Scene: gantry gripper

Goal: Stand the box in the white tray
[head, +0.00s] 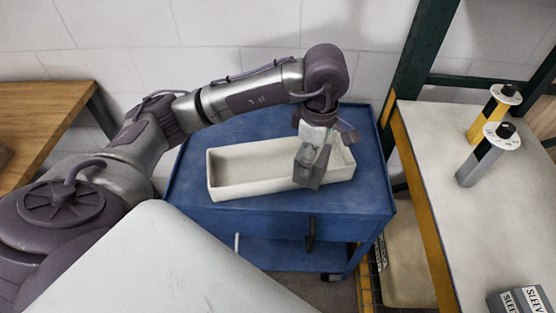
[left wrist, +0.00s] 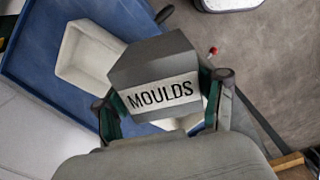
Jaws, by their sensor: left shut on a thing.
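The grey box (left wrist: 152,62) with a white label reading MOULDS is held between the two fingers of my left gripper (left wrist: 163,98). In the head view the box (head: 308,168) hangs below the left gripper (head: 318,140) over the right part of the white tray (head: 262,186). The box overlaps the tray's front wall in that view, so it appears above the tray; the exact gap cannot be told. The tray, long and open, also shows in the left wrist view (left wrist: 82,58), partly hidden behind the box. My right gripper is not in view.
The tray stands on a blue cart (head: 185,180). On the right, a pale bench (head: 440,150) carries a yellow-and-black post (head: 490,113), a grey-and-black post (head: 483,158) and grey SLEEV-labelled boxes (head: 520,300). A wooden table (head: 40,110) is at left. The tray's left part looks empty.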

